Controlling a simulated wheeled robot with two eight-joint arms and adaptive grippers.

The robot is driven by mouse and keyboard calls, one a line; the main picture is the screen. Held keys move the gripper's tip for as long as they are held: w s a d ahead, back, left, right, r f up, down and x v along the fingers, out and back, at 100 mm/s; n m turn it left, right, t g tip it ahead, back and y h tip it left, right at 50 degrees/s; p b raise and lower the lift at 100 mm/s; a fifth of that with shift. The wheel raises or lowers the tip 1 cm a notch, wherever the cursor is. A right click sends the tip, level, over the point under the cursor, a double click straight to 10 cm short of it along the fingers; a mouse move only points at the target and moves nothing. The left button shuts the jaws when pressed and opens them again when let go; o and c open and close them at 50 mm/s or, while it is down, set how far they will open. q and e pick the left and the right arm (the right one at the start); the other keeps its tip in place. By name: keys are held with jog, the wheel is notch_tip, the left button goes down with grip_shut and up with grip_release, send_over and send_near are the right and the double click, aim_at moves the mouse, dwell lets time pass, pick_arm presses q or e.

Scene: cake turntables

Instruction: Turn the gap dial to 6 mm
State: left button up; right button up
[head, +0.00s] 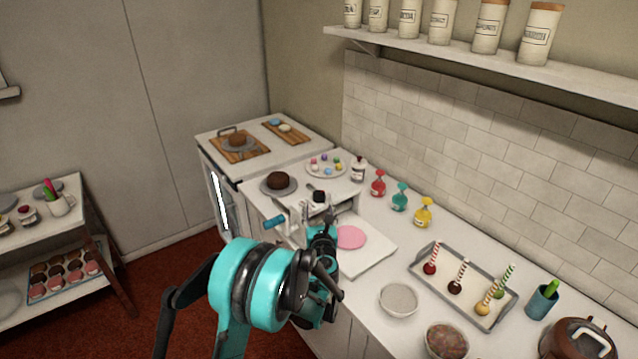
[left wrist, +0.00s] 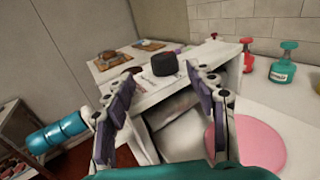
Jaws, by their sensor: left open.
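The white dough sheeter (head: 290,216) stands on the counter, with a teal-gripped handle (head: 274,221) at its left; the handle also shows large in the left wrist view (left wrist: 57,133). A small black knob (head: 319,196) on top of the machine looks like the gap dial. Its scale and setting are too small to read. My left gripper (head: 322,230) is just in front of the machine and covers part of it. In the left wrist view its two fingers (left wrist: 164,92) are spread with nothing between them. My right gripper is not in view.
A pink dough disc (head: 350,237) lies on the sheeter's right-hand bed. A dark cake (head: 280,181) stands behind the machine. Coloured bottles (head: 400,197), a tray of cake pops (head: 440,286) and a pale bowl (head: 398,299) occupy the counter to the right.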

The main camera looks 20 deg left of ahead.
aim_at(320, 198)
pick_arm(q)
jog(key=shift+w+f+m, duration=0.2)
jog(key=shift+w+m, duration=0.3)
jog(key=shift+w, duration=0.15)
jog(key=x, duration=0.7)
jog(key=shift+d+r+b, duration=0.1)
jog(key=shift+b, duration=0.25)
jog(key=c, duration=1.2)
